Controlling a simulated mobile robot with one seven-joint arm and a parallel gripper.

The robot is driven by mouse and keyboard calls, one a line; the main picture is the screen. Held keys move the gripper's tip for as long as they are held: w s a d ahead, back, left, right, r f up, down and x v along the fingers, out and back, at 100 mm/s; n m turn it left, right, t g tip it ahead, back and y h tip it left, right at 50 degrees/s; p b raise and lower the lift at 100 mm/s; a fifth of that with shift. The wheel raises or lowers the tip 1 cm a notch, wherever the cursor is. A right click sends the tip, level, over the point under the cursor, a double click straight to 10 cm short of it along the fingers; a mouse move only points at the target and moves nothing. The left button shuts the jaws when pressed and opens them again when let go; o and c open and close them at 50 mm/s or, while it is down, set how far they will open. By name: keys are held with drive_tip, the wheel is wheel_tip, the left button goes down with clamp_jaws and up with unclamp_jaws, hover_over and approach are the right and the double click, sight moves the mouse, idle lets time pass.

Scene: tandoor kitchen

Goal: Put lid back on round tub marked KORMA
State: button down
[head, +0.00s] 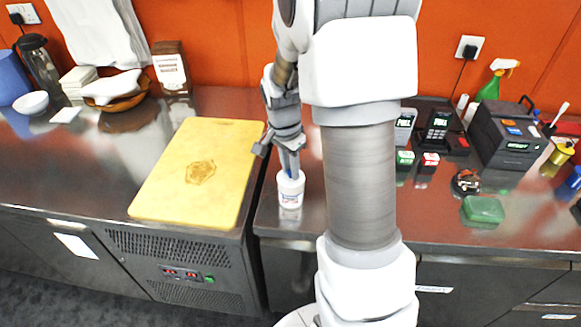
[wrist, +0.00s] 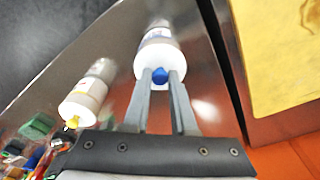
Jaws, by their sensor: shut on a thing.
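My gripper (head: 289,174) points down and is shut on a blue knob (wrist: 159,75), which looks like a lid's knob. A white round tub (head: 290,192) stands upright directly below the fingers, near the counter's front edge. It also shows in the wrist view (wrist: 160,48), beyond the blue knob. Its label is too small to read. I cannot tell whether the lid is seated on the tub or just above it. A second white tub (wrist: 82,102) with a yellow knob shows in the wrist view; my arm hides it in the head view.
A yellow cutting board (head: 165,195) with a brown mark lies left of the tub. Right of my arm are small green and red boxes (head: 430,159), a green block (head: 483,209) and a black machine (head: 505,135). An orange wall closes the back.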

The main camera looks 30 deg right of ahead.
drive_tip(key=shift+c, duration=0.9)
unclamp_jaws()
drive_tip(key=shift+r, duration=0.15)
drive_tip(key=shift+r+p, duration=2.35)
drive_tip(key=shift+r, duration=1.05)
clamp_jaws()
